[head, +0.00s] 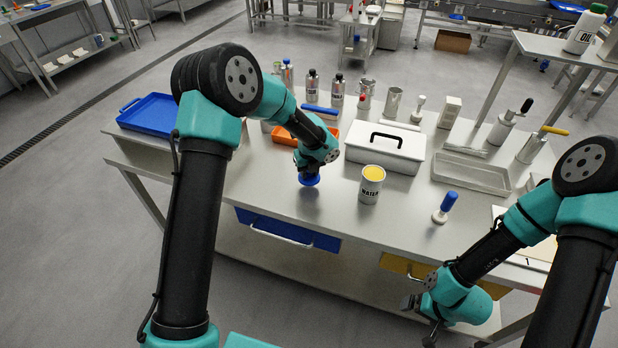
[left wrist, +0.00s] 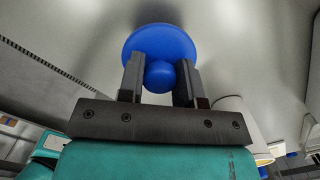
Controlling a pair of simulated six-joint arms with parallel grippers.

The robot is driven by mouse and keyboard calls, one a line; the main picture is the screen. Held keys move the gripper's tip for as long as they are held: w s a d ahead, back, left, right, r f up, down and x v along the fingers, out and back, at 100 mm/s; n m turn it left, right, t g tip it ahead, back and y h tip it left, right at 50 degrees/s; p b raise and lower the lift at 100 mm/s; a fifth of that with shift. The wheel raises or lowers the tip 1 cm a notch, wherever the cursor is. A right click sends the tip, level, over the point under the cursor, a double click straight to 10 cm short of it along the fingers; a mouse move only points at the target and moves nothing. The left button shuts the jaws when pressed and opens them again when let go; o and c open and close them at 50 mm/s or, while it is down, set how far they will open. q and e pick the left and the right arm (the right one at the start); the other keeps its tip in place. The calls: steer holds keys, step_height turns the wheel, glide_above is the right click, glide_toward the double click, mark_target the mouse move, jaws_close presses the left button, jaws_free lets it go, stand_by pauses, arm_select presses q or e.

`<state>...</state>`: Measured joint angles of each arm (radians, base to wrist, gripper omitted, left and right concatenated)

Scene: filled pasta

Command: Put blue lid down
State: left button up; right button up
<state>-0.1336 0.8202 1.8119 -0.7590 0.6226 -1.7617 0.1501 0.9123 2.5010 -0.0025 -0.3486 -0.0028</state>
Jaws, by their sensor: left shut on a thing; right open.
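The blue lid (head: 309,180) is a round disc with a knob. It is under my left gripper (head: 310,172), over the front middle of the steel table (head: 330,215). In the left wrist view the left gripper (left wrist: 160,82) is shut on the knob of the blue lid (left wrist: 160,42). I cannot tell whether the lid touches the table top. A white can marked WATER with a yellow top (head: 371,184) stands to the right of the lid. My right gripper (head: 425,318) is open, low at the front right of the table; its fingertips are small in the head view.
A white box with a black handle (head: 385,148) stands behind the can. An orange tray (head: 283,136) is behind my left wrist, and a blue tray (head: 150,113) lies at the left. A blue-handled stamp (head: 446,207) stands at right. The table's front left is clear.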

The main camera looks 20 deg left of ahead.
mark_target(309, 178)
arm_select(q)
steer(key=shift+w+f, duration=0.15)
steer(key=shift+f, duration=1.65)
steer(key=shift+f, duration=0.1)
steer(key=o, duration=1)
steer(key=r, duration=0.8)
steer(key=s+r, duration=0.1)
steer(key=r, duration=0.3)
steer(key=shift+d+r, duration=0.1)
steer(key=shift+d, duration=0.2)
